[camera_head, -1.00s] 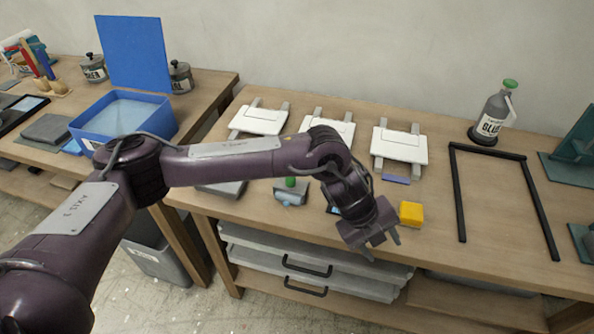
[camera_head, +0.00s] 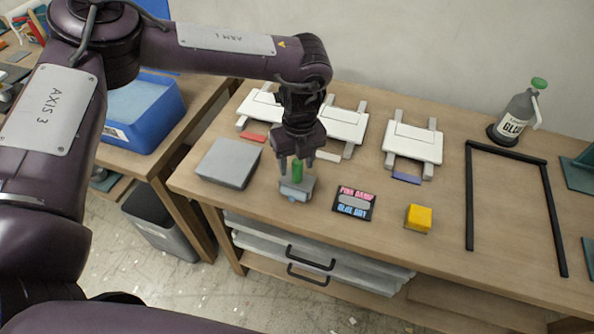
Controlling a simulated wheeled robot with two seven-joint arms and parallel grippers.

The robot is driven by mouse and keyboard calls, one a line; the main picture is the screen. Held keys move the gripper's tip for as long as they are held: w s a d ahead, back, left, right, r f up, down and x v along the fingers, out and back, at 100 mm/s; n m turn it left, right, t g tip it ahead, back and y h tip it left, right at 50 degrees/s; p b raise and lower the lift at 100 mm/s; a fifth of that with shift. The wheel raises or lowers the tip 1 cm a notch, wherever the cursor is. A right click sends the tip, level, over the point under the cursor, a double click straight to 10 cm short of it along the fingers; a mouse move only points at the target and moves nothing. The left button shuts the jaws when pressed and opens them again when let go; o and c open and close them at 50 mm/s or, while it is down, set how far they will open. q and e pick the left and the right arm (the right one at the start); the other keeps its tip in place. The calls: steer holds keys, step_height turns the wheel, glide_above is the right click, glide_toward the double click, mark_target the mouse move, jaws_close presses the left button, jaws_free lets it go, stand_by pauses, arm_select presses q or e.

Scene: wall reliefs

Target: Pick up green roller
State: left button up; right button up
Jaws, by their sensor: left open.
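The green roller (camera_head: 297,170) stands upright, its green part rising from a small grey-blue base (camera_head: 296,189) near the front edge of the wooden table. My left gripper (camera_head: 297,167) is open and points down, with its two fingers on the left and right of the green part. I cannot tell whether the fingers touch it. My right gripper is not in view.
A grey slab (camera_head: 229,163) lies left of the roller. A dark card with pink and blue lettering (camera_head: 354,203) and a yellow block (camera_head: 418,218) lie to the right.

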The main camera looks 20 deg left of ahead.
arm_select(q)
steer(key=shift+w+f, duration=0.15)
steer(key=shift+f, duration=0.4)
steer(key=shift+w+f, duration=0.15)
steer(key=shift+f, duration=0.4)
steer(key=shift+s+f, duration=0.1)
steer(key=shift+c, duration=1.2)
steer(key=c, duration=0.7)
jaws_close()
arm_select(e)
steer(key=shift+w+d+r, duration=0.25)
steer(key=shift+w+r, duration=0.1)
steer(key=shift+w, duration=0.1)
